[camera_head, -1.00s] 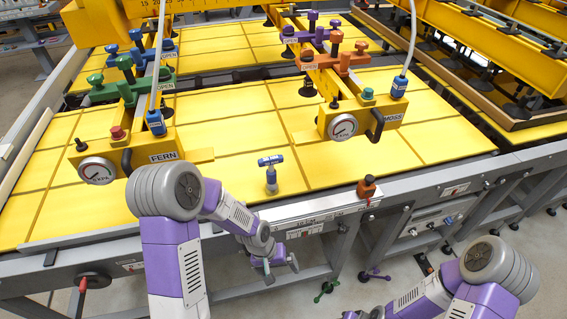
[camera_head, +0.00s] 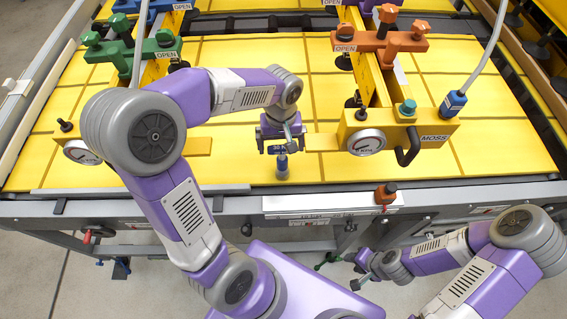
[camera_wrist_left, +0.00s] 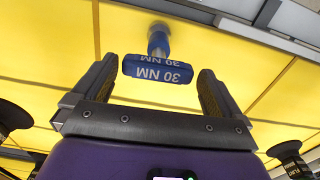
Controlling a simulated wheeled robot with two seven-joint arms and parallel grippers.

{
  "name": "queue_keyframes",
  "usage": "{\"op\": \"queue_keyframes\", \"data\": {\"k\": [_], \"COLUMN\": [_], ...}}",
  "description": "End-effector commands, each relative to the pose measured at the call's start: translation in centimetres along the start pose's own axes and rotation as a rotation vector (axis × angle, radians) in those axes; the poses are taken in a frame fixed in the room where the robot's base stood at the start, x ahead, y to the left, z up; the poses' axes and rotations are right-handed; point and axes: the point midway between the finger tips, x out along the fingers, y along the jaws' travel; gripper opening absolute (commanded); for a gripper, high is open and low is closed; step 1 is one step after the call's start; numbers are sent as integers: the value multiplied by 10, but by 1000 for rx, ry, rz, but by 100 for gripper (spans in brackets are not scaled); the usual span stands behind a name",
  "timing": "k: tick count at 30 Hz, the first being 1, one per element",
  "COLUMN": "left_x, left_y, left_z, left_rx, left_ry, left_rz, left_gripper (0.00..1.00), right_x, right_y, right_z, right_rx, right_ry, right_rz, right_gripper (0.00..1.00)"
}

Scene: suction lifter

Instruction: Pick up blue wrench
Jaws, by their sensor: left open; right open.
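The blue wrench stands upright on the yellow bed near its front edge, its grey base and blue shaft (camera_head: 282,168) showing in the head view. Its blue crossbar, marked 30 NM (camera_wrist_left: 157,68), shows in the left wrist view. My left gripper (camera_head: 280,138) is over the wrench and hides part of the crossbar in the head view. In the left wrist view its open fingers are on either side of the crossbar, with gaps at both ends. My right gripper (camera_head: 362,274) is open and empty, low in front of the table.
The yellow MOSS lifter beam (camera_head: 436,133) with its gauge stands right of the wrench. Another gauge (camera_head: 78,151) is at the left, partly behind my arm. An orange-brown knob (camera_head: 385,193) sits on the front rail. The yellow bed right of MOSS is clear.

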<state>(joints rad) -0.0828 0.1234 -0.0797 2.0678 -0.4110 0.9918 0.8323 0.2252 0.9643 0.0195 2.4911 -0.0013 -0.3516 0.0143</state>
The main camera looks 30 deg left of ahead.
Motion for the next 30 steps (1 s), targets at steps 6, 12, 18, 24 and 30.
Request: {"op": "queue_keyframes", "data": {"k": [6,12,18,24,30], "left_x": [32,37,36,36,36], "left_y": [2,2,2,2,2], "left_z": [1,1,1,1,0], "left_rx": [1,1,1,1,2], "left_ry": [-2,0,-1,-1,0], "left_rz": [-2,0,0,1,1], "left_gripper": [100,100,86,56,40], "right_x": [2,3,2,2,2], "right_y": [1,1,1,1,1], "right_z": [0,0,0,0,0], "right_rx": [0,0,-1,-1,-1], "right_ry": [1,1,1,1,1], "right_rz": [0,0,0,0,0], "right_gripper": [40,40,40,40,40]}}
